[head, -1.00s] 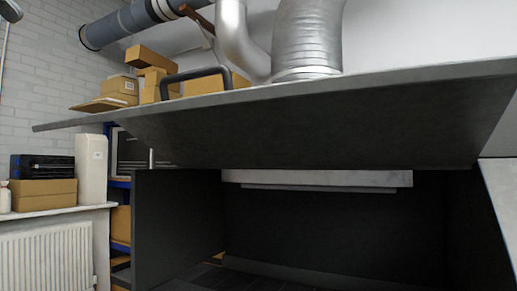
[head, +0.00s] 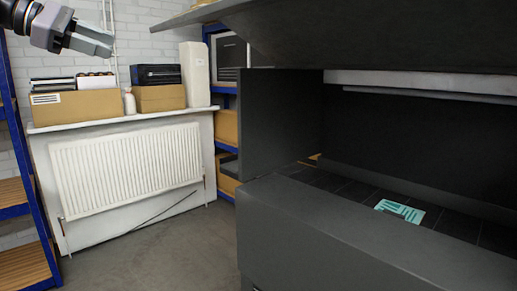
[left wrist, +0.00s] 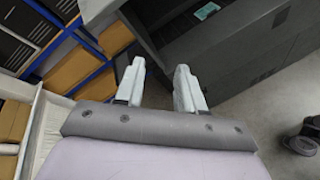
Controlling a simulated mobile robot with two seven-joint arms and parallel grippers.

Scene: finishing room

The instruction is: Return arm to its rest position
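My left gripper (head: 104,43) shows at the top left of the head view, in the air above the boxes on the shelf by the wall. In the left wrist view its two pale fingers (left wrist: 160,72) stand apart with nothing between them, so it is open and empty. Most of the left arm is outside the head view.
A dark grey booth (head: 330,235) with an overhanging hood (head: 390,35) fills the right side. A teal printed card (head: 400,211) lies inside it. A white radiator (head: 125,170), a ledge with cardboard boxes (head: 75,106) and blue racks (head: 28,212) stand left. Floor between is clear.

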